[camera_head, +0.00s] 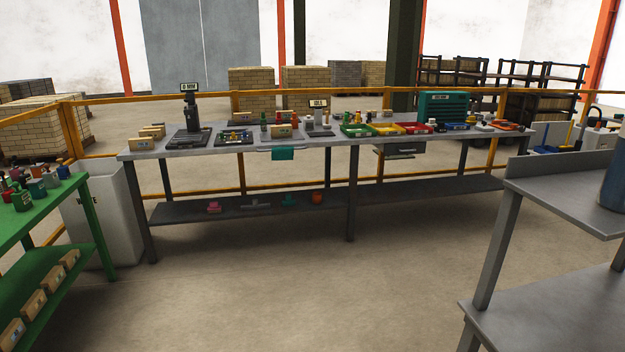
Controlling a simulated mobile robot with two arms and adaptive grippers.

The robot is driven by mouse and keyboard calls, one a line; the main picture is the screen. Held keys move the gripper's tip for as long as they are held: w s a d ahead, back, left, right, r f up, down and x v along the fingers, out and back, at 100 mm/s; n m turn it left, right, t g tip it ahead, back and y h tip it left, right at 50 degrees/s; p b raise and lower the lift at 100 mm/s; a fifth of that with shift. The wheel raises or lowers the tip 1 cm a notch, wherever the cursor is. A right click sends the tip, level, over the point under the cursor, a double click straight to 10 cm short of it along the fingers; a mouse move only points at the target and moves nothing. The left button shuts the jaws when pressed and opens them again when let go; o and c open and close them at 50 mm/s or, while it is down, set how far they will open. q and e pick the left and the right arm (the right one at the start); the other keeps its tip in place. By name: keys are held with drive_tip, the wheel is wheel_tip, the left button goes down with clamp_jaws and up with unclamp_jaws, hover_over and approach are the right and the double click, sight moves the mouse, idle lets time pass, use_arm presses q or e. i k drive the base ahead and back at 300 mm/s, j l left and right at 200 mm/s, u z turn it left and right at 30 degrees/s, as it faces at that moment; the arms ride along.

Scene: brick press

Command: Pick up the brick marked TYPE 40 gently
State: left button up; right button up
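Several tan bricks are in view, but their markings are too small to read, so I cannot tell which is TYPE 40. Two loose bricks (141,143) lie at the left end of the long grey bench (225,149). Another brick (281,132) with a pale label stands near the middle of that bench. More labelled bricks (34,304) stand in a row on the lower shelf of the green table (75,262) at the left. Neither of my grippers is in view.
A white bin (100,215) stands between the green table and the grey bench. A grey workbench (560,206) is at the right. Orange rails (160,185) run behind the long bench. Bottles and coloured trays (355,130) crowd its top. The floor (300,290) in front is clear.

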sight(281, 130)
drive_tip(key=i+u, duration=0.3)
drive_tip(key=i, duration=1.9)
